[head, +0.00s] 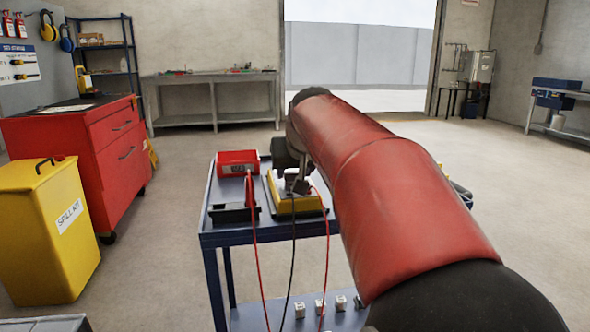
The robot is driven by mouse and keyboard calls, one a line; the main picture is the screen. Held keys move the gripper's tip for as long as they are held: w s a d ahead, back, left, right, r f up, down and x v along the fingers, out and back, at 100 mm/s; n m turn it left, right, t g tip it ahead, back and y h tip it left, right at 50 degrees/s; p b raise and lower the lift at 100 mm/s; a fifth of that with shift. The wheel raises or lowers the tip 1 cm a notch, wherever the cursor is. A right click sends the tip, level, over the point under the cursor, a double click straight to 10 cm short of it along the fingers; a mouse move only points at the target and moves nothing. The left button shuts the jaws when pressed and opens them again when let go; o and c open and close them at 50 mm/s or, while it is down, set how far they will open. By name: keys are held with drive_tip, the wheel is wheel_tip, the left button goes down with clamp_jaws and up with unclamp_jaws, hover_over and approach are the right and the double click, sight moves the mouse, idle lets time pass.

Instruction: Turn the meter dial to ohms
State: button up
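A yellow-edged device (308,206), which looks like the meter, lies on top of the blue cart (270,230). Its dial is not visible; my arm and gripper cover much of its face. My gripper (297,188) is at the end of my red arm, right over the device's upper face. It is small and partly hidden here, so I cannot tell whether the fingers touch the dial or how far apart they are. Red and black leads hang near the device and over the cart's front edge.
A red box (238,163) and a black item (232,213) sit left of the device. Several small white parts (320,306) lie on the cart's lower shelf. A yellow spill kit bin (50,225) and a red tool cabinet (95,150) stand left. Floor between is clear.

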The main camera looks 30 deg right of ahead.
drive_tip(key=c, duration=0.5)
drive_tip(key=shift+c, duration=0.2)
drive_tip(key=shift+m+h, duration=0.3)
drive_tip(key=shift+m, duration=0.1)
drive_tip(key=m+h, duration=0.1)
drive_tip(key=m+g+h, duration=0.1)
drive_tip(key=m, duration=0.1)
drive_tip(key=shift+w+a+m+g+h+b, duration=0.15)
drive_tip(key=shift+a+m+g+h+b, duration=0.15)
drive_tip(key=shift+m+g+h, duration=0.1)
drive_tip(key=m+g+h, duration=0.1)
drive_tip(key=m+g, duration=0.1)
drive_tip(key=m, duration=0.1)
drive_tip(key=shift+w+m+h, duration=0.15)
drive_tip(key=shift+m+h, duration=0.15)
drive_tip(key=shift+h, duration=0.1)
drive_tip(key=m+g+p, duration=0.1)
drive_tip(key=m, duration=0.1)
drive_tip(key=m+g+h+p, duration=0.1)
drive_tip(key=m+g+p, duration=0.1)
drive_tip(key=m+g, duration=0.1)
drive_tip(key=shift+w+a+r+m, duration=0.15)
drive_tip(key=shift+w+r+m, duration=0.05)
drive_tip(key=shift+w+m, duration=0.1)
drive_tip(key=shift+w+f+m+g+p, duration=0.1)
drive_tip(key=shift+f+m+g+p, duration=0.05)
drive_tip(key=shift+m+g+p, duration=1.6)
drive_tip(key=shift+m, duration=0.45)
